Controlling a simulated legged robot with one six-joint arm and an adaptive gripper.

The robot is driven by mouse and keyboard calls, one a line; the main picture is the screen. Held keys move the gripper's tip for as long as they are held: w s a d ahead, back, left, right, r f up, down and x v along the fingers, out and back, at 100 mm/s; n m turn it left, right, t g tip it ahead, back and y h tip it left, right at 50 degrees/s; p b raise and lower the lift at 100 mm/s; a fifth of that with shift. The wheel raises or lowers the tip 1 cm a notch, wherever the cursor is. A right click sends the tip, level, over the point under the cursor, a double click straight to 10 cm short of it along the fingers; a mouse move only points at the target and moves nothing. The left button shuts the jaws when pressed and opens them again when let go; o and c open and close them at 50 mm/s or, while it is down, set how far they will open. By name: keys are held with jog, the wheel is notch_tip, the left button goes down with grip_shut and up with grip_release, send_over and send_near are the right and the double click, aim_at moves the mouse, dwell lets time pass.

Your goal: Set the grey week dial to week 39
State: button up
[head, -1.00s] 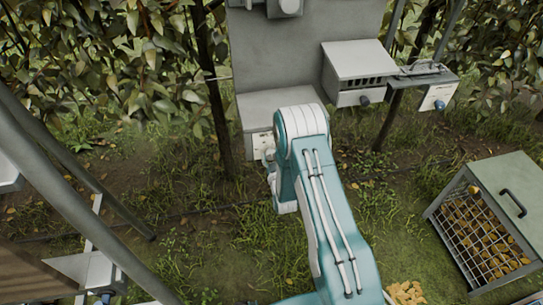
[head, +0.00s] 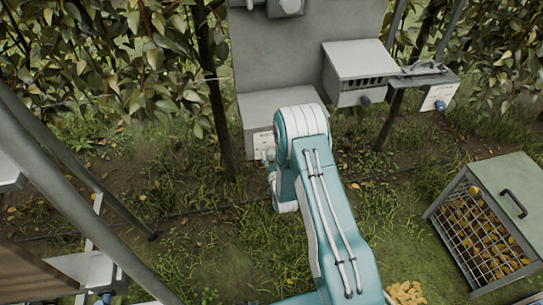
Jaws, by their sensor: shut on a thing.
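A grey box (head: 262,108) with a pale labelled front (head: 262,138) stands at the foot of the grey board, in the upper middle of the head view. My teal and white arm reaches up to it and covers its right part. My gripper (head: 268,156) shows only as a small pale piece at the box's front, left of the arm. It is shut at the spot where the grey week dial sits. The dial is hidden behind the gripper and arm, so its week setting cannot be read.
A grey slotted box (head: 358,62) with a dark knob and a smaller panel with a blue knob (head: 440,105) are to the right. A mesh crate of yellow fruit (head: 485,235) stands at lower right. Grey posts (head: 75,165) cross the left side.

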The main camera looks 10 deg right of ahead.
jog(key=o, duration=1.2)
jog(key=shift+c, duration=0.2)
jog(key=s, duration=1.2)
jog(key=shift+f, duration=0.1)
